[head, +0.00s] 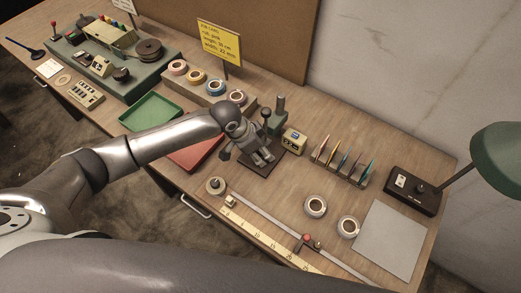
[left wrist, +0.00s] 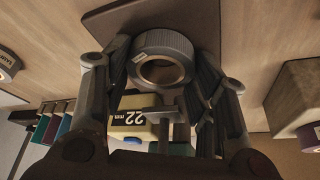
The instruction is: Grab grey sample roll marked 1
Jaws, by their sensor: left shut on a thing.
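A grey roll (left wrist: 165,58) with a pale core and a small white label sits between my left gripper's fingers in the left wrist view. The writing on the label is too small to read. My left gripper (left wrist: 168,75) is shut on this roll, over a dark base plate (left wrist: 207,22). In the head view my left gripper (head: 262,160) is above the dark plate at the middle of the bench, and hides the roll there. My right gripper is not in view.
A yellow-faced display reading 22 (head: 294,140) stands close right of the gripper, beside a rack of coloured cards (head: 340,164). A roll rack (head: 252,103) is behind. Red (head: 193,160) and green (head: 152,112) trays lie left. A ruler (head: 262,237) runs along the front.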

